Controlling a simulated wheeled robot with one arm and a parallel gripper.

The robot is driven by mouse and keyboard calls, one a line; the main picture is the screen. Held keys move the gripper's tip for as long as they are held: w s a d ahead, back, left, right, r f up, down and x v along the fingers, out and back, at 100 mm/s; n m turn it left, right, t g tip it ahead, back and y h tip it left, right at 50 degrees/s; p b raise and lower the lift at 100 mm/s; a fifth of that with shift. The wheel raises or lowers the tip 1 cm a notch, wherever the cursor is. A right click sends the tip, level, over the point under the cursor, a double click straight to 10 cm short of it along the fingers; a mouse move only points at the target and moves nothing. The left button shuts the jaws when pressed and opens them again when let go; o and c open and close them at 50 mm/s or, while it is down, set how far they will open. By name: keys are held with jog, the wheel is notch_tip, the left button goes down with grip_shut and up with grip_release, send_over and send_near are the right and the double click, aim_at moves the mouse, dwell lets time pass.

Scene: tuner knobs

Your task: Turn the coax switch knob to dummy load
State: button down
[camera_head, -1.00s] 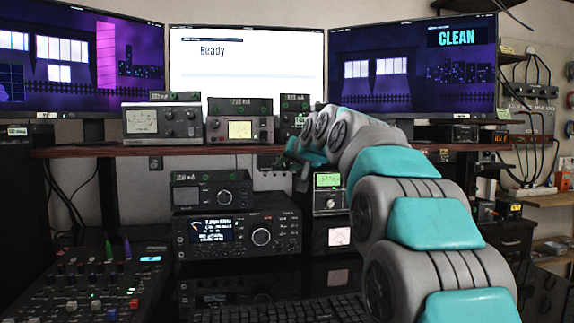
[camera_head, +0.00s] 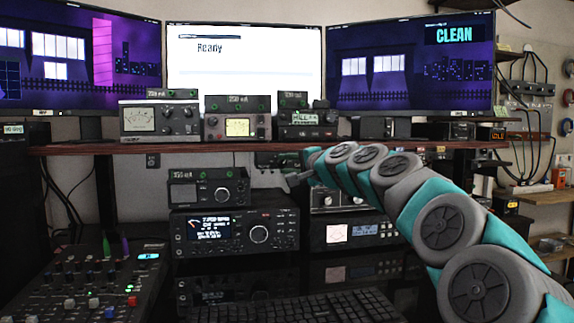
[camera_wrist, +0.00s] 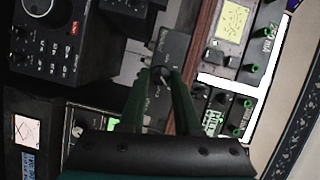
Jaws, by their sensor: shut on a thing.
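The coax switch is a small dark grey box (camera_wrist: 175,48) mounted beside the brown shelf edge in the wrist view. In the head view, what seems to be its box (camera_head: 268,158) shows just under the shelf, partly hidden by my gripper (camera_head: 292,170). The switch's dark round knob (camera_wrist: 161,73) sits between the tips of my gripper's green fingers (camera_wrist: 160,80). The fingers are shut on the knob from two sides. The fingers cover part of the knob, and the switch labels and pointer are too small to read.
The brown shelf (camera_head: 120,149) runs close above my gripper and carries several meters. A large radio (camera_head: 235,232) with a smaller unit (camera_head: 209,188) on it stands below left. More equipment (camera_head: 352,233) stands under my arm. A keyboard (camera_head: 300,308) lies in front.

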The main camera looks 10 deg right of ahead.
jog(key=m, duration=0.1)
jog(key=m+t+b, duration=0.1)
jog(key=m, duration=0.1)
jog(key=shift+a+f+m+y, duration=0.1)
jog(key=shift+f+m+y, duration=0.2)
jog(key=shift+y, duration=0.1)
jog(key=shift+f+m+t+b, duration=0.15)
jog(key=shift+m+t+b, duration=0.25)
jog(key=shift+m, duration=0.4)
jog(key=shift+m+t+b, duration=0.55)
jog(key=shift+m+t, duration=0.05)
jog(key=shift+m, duration=0.7)
jog(key=c, duration=0.6)
grip_release()
